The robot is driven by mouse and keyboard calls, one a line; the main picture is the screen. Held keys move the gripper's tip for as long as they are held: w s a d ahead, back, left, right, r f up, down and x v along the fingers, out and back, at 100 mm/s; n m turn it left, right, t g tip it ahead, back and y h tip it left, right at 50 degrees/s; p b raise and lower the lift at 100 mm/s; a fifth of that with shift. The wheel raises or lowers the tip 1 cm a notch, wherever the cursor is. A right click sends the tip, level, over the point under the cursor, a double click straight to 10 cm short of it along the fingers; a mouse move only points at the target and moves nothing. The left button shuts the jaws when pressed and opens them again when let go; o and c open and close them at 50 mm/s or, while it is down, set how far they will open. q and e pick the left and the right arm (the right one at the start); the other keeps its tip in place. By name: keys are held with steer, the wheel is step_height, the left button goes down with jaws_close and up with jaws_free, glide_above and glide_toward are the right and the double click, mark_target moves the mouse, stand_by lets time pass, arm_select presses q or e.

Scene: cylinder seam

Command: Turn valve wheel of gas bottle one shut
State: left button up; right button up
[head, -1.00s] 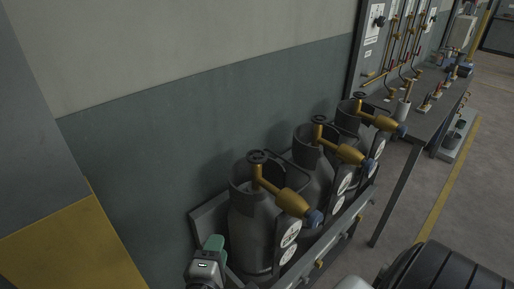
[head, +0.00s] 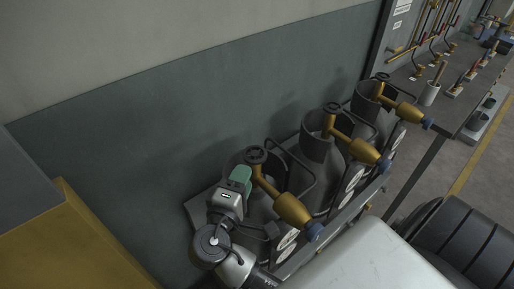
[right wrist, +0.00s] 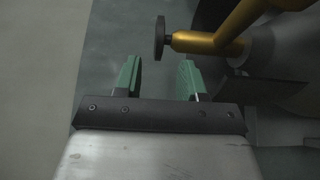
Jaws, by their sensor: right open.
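Three grey gas bottles stand in a row along the wall, each with a brass valve and a dark valve wheel. The nearest gas bottle (head: 262,207) has its valve wheel (head: 256,155) on top of a brass stem; I see no number on it. My right gripper (head: 241,177) is just left of this wheel and hides part of the bottle. In the right wrist view, the open green fingers (right wrist: 160,76) have an empty gap between them. The wheel (right wrist: 159,37) shows edge-on beyond the fingertips, in line with the gap and apparently apart from them. My left gripper is not in view.
The second bottle (head: 325,170) and third bottle (head: 368,105) stand farther along the rack. A bench (head: 455,95) with pipe fittings is beyond them. The wall (head: 130,150) is close behind the bottles. A yellow and grey block (head: 75,245) stands at the left.

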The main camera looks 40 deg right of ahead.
mark_target(250, 164)
steer(key=p+x, duration=0.2)
steer(key=x, duration=0.6)
steer(key=shift+d, duration=0.1)
steer(key=shift+w+f, duration=0.1)
jaws_close()
